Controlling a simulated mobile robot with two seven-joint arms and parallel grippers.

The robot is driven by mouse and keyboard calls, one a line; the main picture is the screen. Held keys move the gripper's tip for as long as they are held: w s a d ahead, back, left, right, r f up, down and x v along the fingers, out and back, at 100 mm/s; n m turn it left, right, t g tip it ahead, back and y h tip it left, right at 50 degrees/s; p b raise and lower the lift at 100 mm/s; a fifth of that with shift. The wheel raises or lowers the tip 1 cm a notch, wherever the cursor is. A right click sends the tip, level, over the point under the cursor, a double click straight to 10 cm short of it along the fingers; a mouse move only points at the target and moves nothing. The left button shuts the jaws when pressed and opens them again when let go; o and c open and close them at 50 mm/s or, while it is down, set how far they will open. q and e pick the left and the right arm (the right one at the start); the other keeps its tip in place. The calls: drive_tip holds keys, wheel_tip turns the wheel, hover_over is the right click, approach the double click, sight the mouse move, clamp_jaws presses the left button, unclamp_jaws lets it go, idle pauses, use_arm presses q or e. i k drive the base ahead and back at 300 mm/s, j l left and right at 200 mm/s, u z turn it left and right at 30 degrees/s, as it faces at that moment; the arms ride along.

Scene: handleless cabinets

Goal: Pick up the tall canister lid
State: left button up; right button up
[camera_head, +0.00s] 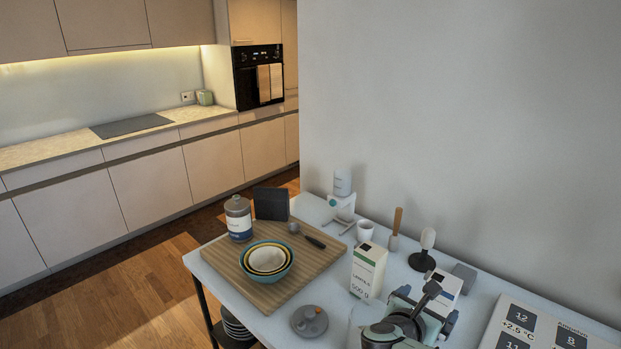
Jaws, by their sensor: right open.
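A tall canister (239,222) with a white and blue label stands at the back left of the wooden board; its top is grey-brown. A round grey disc with a small raised knob (309,321), looking like a lid, lies flat on the white table near its front edge. I cannot tell for certain which canister it belongs to. My right gripper (425,304) is at the lower right, to the right of the disc and apart from it. It is open, and I see nothing held in it. My left gripper is out of view.
The wooden board (292,285) holds nested bowls (267,261) and a dark-handled utensil (315,242). A white and green carton (367,271) stands between the board and my right gripper. A white cup (365,230) and a label panel (545,325) are also on the table.

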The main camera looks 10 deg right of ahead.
sight(316, 324)
drive_tip(key=k+j, duration=0.2)
drive_tip(key=j, duration=0.2)
drive_tip(key=k+j, duration=0.2)
drive_tip(key=j, duration=0.15)
drive_tip(key=k+j, duration=0.2)
drive_tip(key=j, duration=0.2)
